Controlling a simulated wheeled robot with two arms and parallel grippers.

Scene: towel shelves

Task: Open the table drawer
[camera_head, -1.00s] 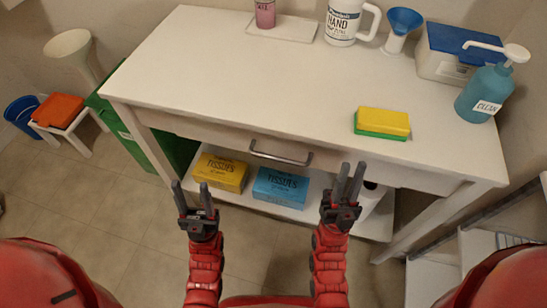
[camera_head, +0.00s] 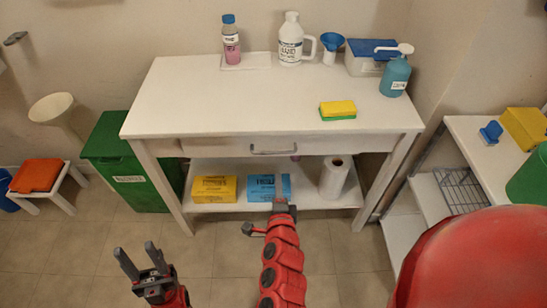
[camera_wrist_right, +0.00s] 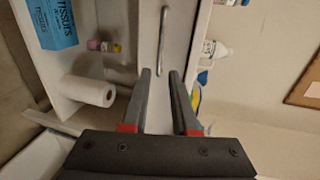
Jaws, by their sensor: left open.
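The white table (camera_head: 170,100) has a shut drawer (camera_head: 215,147) under its top. The drawer's metal bar handle (camera_head: 274,151) is at the middle of its front. My left gripper (camera_head: 136,254) is open and empty above the floor at the lower left.
The lower shelf (camera_head: 230,204) holds a yellow box (camera_head: 214,189), a blue tissues box (camera_head: 268,187) and a paper roll (camera_head: 334,177). Bottles and a sponge (camera_head: 338,110) stand on the tabletop. A green bin (camera_head: 120,165) is left, another shelf unit (camera_head: 470,150) right. Floor in front is clear.

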